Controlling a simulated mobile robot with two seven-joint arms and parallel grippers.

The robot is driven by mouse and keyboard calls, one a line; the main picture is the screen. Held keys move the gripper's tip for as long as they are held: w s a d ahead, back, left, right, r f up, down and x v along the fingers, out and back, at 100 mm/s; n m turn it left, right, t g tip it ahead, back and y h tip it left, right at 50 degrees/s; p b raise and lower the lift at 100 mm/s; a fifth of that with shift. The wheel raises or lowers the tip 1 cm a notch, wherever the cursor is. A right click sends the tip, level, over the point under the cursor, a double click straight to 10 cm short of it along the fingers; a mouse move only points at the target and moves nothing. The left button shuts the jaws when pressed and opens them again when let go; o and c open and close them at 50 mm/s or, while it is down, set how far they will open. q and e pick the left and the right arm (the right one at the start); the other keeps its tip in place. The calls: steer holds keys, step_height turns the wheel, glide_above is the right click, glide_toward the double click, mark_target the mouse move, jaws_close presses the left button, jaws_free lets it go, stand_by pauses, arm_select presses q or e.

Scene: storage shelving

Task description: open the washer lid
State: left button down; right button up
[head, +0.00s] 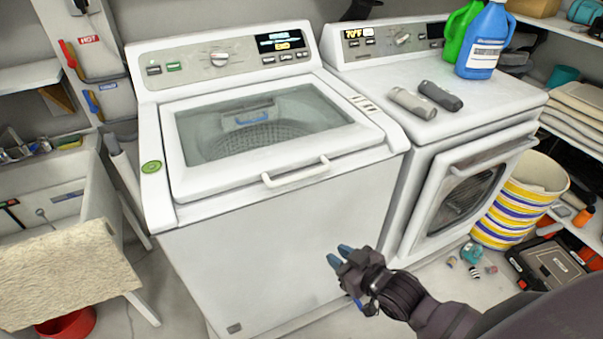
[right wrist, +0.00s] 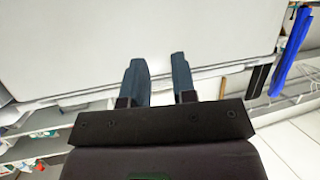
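The white washer (head: 270,260) stands in the middle of the head view. Its lid (head: 182,172) is down, with a glass window (head: 265,120) and a white bar handle (head: 296,172) along its front edge. My right gripper (head: 338,257) is in front of the washer's front panel, below and right of the handle and apart from it. In the right wrist view its two blue fingers (right wrist: 160,80) are spread with nothing between them, and a plain white surface (right wrist: 150,35) fills the view beyond. My left gripper is not in view.
A dryer (head: 440,150) stands close on the right, with bottles (head: 487,40) and two grey rolls on top. A sink (head: 50,190) with a beige towel (head: 65,275) is at the left. A striped basket (head: 515,205) and black case (head: 550,262) sit at the right.

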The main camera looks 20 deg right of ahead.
steer(key=w+r+m+t+y, duration=0.1)
steer(key=w+r+m+y, duration=0.15)
steer(key=w+r, duration=0.3)
steer(key=m+t+y, duration=0.2)
steer(key=m+t, duration=0.2)
steer(key=m, duration=1)
glide_toward(299, 177)
steer(key=x, duration=0.6)
steer(key=p+x, duration=0.1)
steer(key=x, duration=0.3)
steer(key=shift+w+d+f, duration=0.15)
steer(key=shift+w+f, duration=0.1)
jaws_close()
